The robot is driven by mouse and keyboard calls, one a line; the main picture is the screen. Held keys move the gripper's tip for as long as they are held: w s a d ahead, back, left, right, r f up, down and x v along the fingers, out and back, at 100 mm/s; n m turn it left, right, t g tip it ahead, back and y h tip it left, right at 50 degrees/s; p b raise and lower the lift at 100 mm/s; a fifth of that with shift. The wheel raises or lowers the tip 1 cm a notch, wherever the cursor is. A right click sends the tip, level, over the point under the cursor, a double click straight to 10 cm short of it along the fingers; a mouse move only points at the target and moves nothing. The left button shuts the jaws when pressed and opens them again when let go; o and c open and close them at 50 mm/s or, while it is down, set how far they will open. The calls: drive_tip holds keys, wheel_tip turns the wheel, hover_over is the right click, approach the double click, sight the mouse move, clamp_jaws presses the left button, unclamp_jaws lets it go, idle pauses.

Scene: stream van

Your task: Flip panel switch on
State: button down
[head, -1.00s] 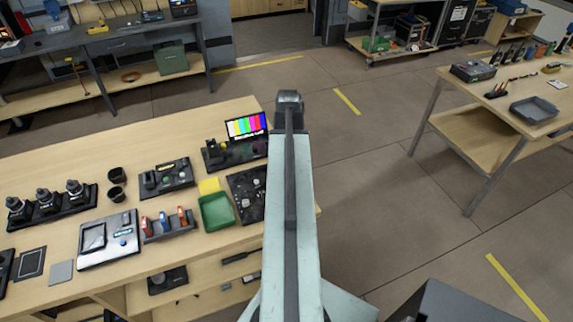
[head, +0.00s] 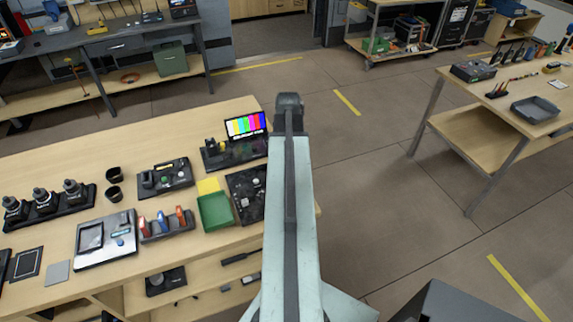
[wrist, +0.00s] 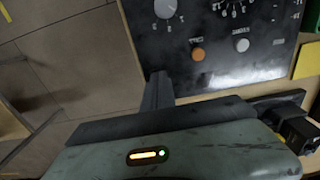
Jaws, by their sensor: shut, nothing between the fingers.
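The dark control panel (wrist: 225,60) fills the upper part of the wrist view. It carries a grey knob (wrist: 165,9), an orange round control (wrist: 197,54) and a pale round control (wrist: 241,45), with small labels too blurred to read. I cannot tell which part is the switch or its position. My gripper (wrist: 158,78) is shut and empty, its fingertips by the panel's lower left edge in the picture. I cannot tell whether they touch it. In the head view the panel (head: 243,192) lies on the left table, partly hidden by my arm.
A green tray (head: 215,211), a yellow pad (head: 208,186) and a colour-bar monitor (head: 246,127) stand close to the panel on the wooden table (head: 60,165). Another bench (head: 455,85) stands at the right. The floor between them is clear.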

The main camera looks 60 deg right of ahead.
wheel_tip(320, 180, up, 7)
drive_tip(key=p, duration=0.7)
drive_tip(key=shift+f, duration=0.1)
idle(0.4)
